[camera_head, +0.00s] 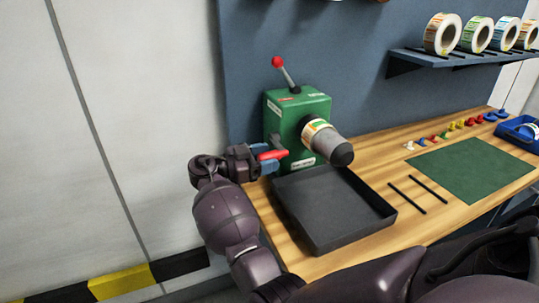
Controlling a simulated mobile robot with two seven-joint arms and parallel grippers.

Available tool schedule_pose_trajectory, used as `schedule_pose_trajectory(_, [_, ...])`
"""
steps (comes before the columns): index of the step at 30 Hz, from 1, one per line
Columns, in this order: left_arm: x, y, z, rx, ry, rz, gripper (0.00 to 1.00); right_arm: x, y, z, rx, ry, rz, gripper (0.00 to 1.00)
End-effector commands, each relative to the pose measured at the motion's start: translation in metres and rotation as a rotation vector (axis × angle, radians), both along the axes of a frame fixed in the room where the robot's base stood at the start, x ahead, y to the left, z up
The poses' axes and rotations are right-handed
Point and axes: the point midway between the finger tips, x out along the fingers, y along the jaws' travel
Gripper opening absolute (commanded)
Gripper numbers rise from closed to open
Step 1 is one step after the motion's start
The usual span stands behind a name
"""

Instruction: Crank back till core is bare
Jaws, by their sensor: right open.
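The green label rewinder (282,118) stands on the wooden bench behind the black tray. A grey core (328,145) sticks out of its front, with a band of printed labels (314,130) around its inner end. A crank with a red handle (272,155) is on the machine's left side. A lever with a red knob (278,62) rises from the top. My right gripper (266,162) is open, its blue fingers at the red handle; I cannot tell if they touch it. My left gripper is not in view.
The black tray (318,240) lies in front of the machine. Two black rods, a green mat (475,168), several coloured pieces and a blue bin (520,134) are to the right. Label rolls (442,33) stand on a wall shelf (425,62).

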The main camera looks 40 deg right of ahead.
Motion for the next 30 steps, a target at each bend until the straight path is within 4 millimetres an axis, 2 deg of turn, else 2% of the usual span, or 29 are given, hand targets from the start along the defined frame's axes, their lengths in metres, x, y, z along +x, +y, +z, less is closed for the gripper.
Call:
schedule_pose_trajectory(11, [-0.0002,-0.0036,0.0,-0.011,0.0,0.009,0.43,-0.0011,-0.005,-0.0009,0.0,0.0,0.001,0.57])
schedule_pose_trajectory(22, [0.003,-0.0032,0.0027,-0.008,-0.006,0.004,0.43,-0.0011,-0.0047,-0.0005,0.0,0.0,0.001,0.02])
schedule_pose_trajectory(30, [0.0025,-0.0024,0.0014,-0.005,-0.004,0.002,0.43,-0.0011,-0.006,-0.0013,-0.001,-0.003,0.0,0.0])
